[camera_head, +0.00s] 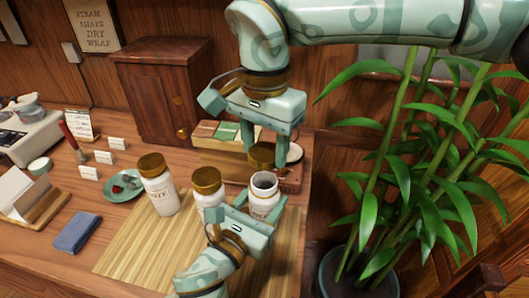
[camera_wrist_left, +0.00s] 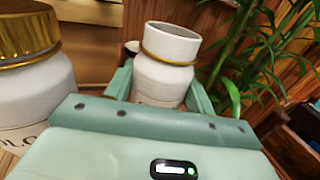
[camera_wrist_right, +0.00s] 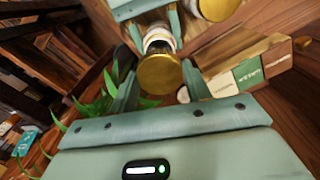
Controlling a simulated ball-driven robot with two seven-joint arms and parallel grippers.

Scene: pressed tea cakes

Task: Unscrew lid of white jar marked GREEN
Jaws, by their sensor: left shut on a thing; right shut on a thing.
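A white jar (camera_head: 263,207) stands at the right end of the bamboo mat, its dark mouth open and uncovered. In the left wrist view the jar (camera_wrist_left: 165,80) sits between my left fingers, with a gold ring round its neck; its label is mostly hidden and unreadable. My left gripper (camera_head: 258,212) is shut on the jar's body. My right gripper (camera_head: 262,150) comes from above and is shut on a gold lid (camera_head: 261,157), held above and slightly behind the mouth, apart from it. The lid's round top (camera_wrist_right: 160,73) shows in the right wrist view.
Two capped white jars stand left: a middle one (camera_head: 208,185) close by my left gripper, and a taller one (camera_head: 160,192). A wooden tray with wrappers (camera_head: 225,131) lies behind. A potted plant (camera_head: 400,180) is right of the table. The mat's front left (camera_head: 140,255) is clear.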

